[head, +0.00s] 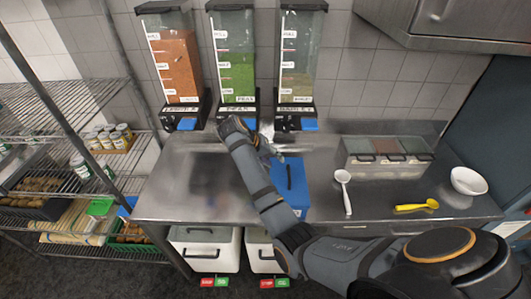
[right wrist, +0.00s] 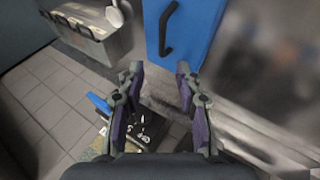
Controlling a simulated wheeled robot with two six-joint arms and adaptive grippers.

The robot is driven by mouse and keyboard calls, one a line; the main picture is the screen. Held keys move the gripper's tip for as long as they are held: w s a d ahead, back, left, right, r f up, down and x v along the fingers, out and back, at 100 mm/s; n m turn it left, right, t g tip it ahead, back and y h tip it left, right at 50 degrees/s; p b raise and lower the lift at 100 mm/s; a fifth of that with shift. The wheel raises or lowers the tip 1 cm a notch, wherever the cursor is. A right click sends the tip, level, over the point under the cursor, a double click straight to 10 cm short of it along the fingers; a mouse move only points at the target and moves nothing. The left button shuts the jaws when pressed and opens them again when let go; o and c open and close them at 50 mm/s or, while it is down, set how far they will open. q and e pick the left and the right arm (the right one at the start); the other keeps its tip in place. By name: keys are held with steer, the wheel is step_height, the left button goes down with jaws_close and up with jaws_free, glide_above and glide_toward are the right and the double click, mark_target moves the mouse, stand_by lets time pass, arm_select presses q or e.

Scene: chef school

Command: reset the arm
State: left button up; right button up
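My right arm reaches in from the lower right of the head view, bends over the counter and rises toward the dispensers. Its gripper (head: 268,148) is partly hidden behind the forearm, below the green-filled and right dispensers. In the right wrist view the two fingers of the right gripper (right wrist: 159,84) stand apart with nothing between them. A blue box (head: 291,185) with a black handle is on the counter beside my forearm; it also shows at the top of the right wrist view (right wrist: 190,25), apart from the fingers. My left arm and gripper are not in view.
Three wall dispensers, orange-filled (head: 177,65), green-filled (head: 235,70) and pale-filled (head: 299,60), hang above the steel counter (head: 185,190). A lidded container set (head: 388,157), a white ladle (head: 345,190), a yellow spoon (head: 417,206) and a white bowl (head: 468,181) stand right. Wire shelves (head: 60,95) stand left.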

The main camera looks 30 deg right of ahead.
steer(key=shift+n+t+y, duration=0.4)
steer(key=shift+n+y, duration=0.2)
steer(key=s+f, duration=0.2)
steer(key=f, duration=0.1)
steer(key=s+f, duration=0.3)
steer(key=shift+s+f, duration=0.15)
steer(key=s+a+f+n+t+y, duration=0.1)
steer(key=s+a+n+y, duration=0.2)
steer(key=s, duration=0.7)
steer(key=s+a+f+n+t+y, duration=0.15)
steer(key=s+a, duration=0.25)
steer(key=s, duration=0.6)
step_height(320, 180, down, 31)
steer(key=d+g+b, duration=0.1)
steer(key=d+b, duration=0.1)
steer(key=b, duration=0.5)
arm_select(q)
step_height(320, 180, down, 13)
steer(key=b, duration=0.6)
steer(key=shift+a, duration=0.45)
arm_select(e)
steer(key=s+f, duration=1)
steer(key=f, duration=0.2)
steer(key=s+d+f+g, duration=0.1)
steer(key=s+f, duration=0.9)
steer(key=f, duration=0.2)
steer(key=shift+d+f+y, duration=0.2)
steer(key=shift+d+y, duration=0.05)
steer(key=shift+y, duration=0.1)
